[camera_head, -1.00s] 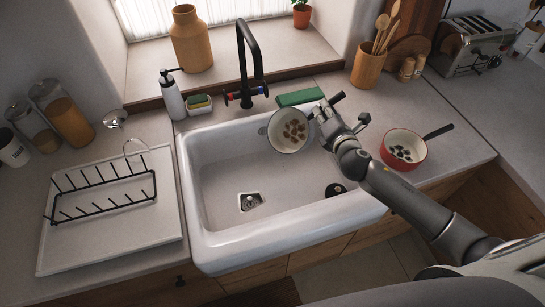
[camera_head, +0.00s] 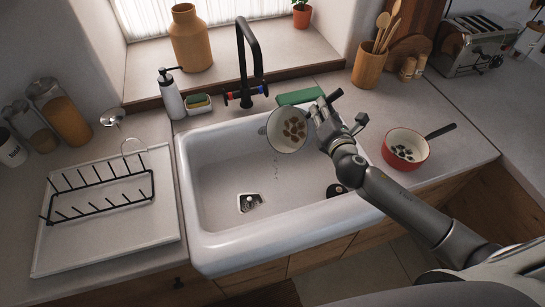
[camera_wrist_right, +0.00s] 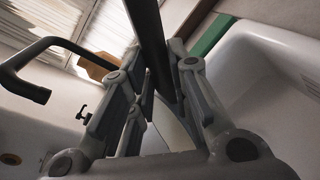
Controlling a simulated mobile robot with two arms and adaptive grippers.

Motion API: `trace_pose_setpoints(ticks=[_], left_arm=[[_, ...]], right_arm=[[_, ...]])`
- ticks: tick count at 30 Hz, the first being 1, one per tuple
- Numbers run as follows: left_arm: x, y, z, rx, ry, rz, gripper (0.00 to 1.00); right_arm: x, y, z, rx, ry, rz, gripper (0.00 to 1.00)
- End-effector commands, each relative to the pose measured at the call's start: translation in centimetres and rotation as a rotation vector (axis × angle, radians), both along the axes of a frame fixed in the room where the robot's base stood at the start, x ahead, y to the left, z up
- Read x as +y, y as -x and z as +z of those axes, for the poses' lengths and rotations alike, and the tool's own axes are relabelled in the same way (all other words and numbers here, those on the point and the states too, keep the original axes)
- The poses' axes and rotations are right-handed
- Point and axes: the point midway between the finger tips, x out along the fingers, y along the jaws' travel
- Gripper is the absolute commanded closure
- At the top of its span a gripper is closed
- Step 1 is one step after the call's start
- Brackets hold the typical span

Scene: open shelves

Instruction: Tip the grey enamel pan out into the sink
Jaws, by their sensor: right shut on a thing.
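The grey enamel pan (camera_head: 284,143) is held over the right back part of the white sink (camera_head: 215,241), tilted so its pale inside faces me. Several brown pieces (camera_head: 294,129) are inside it. My right gripper (camera_head: 322,112) is shut on the pan's dark handle (camera_head: 335,96). In the right wrist view, the gripper's fingers (camera_wrist_right: 160,85) close around the dark handle (camera_wrist_right: 150,40). My left gripper is not in view.
A black tap (camera_head: 247,60) stands behind the sink. A red pan (camera_head: 418,155) with dark pieces sits on the right counter. A green sponge (camera_head: 300,96) lies at the sink's back edge. A dish rack (camera_head: 98,195) is on the left.

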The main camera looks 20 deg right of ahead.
Motion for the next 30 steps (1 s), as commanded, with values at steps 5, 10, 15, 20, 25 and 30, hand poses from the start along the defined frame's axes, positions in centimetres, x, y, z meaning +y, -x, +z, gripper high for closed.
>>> trace_pose_setpoints(ticks=[5,10,15,20,25,30], left_arm=[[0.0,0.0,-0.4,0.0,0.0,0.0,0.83],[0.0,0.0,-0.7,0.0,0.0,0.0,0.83],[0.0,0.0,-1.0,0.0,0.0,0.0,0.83],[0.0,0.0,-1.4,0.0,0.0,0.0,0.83],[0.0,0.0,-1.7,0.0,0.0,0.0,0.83],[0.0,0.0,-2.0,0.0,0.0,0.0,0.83]], right_arm=[[0.3,0.1,0.4,-0.018,0.015,0.001,1.0],[0.6,0.3,0.6,-0.027,0.035,0.002,1.0],[0.9,0.5,0.7,-0.037,0.052,0.001,1.0],[1.2,0.6,0.9,-0.048,0.068,0.002,1.0],[1.4,0.8,1.0,-0.058,0.086,0.001,1.0],[1.7,1.0,1.2,-0.07,0.104,0.0,1.0]])
